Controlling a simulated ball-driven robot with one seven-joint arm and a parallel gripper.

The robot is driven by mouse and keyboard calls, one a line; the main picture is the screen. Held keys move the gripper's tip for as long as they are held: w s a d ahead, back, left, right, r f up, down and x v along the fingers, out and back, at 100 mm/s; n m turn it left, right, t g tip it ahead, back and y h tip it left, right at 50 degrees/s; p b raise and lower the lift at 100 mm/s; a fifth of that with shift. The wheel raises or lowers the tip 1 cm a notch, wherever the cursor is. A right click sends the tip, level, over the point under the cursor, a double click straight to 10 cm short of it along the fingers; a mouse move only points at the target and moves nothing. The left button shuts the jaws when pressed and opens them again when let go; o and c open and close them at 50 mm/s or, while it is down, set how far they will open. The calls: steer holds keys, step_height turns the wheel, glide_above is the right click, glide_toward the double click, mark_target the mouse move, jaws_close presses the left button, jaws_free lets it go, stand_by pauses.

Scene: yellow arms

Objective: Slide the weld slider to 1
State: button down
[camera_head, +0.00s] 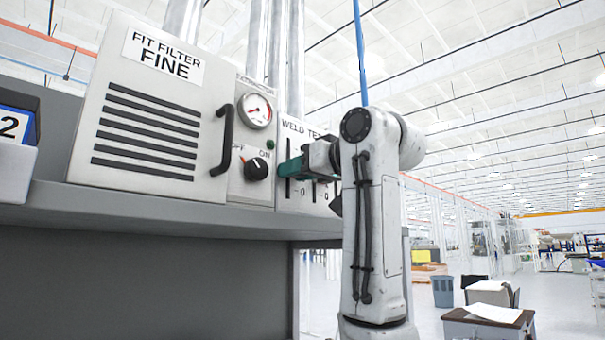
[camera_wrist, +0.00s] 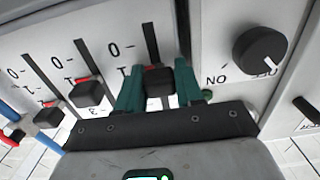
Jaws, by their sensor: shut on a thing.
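The control panel (camera_head: 310,200) labelled "WELD TE…" is on the right of the cabinet front, its lettering partly hidden by my arm. My gripper (camera_head: 285,168) reaches it from the right with teal fingers. In the wrist view, which shows the labels upside down, my gripper (camera_wrist: 158,88) is shut on a black slider knob (camera_wrist: 158,80), one finger on each side. This knob is the one nearest the rotary dial. Its slot runs away from the knob toward a 0 mark. A red mark shows just beside the knob. The slot's other end is hidden by the knob and gripper.
Two other black slider knobs (camera_wrist: 88,93) (camera_wrist: 47,116) stand in neighbouring slots. A rotary OFF/ON dial (camera_head: 257,167), a gauge (camera_head: 255,110) and a curved door handle (camera_head: 222,139) are left of the sliders. A grey shelf (camera_head: 200,220) runs below.

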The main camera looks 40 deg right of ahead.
steer(key=c, duration=1.1)
jaws_free()
steer(key=shift+s, duration=0.1)
steer(key=s+b, duration=0.2)
steer(key=s, duration=0.3)
steer(key=s+b, duration=0.2)
steer(key=s, duration=0.3)
steer(key=shift+s+d, duration=0.2)
steer(key=shift+s, duration=0.15)
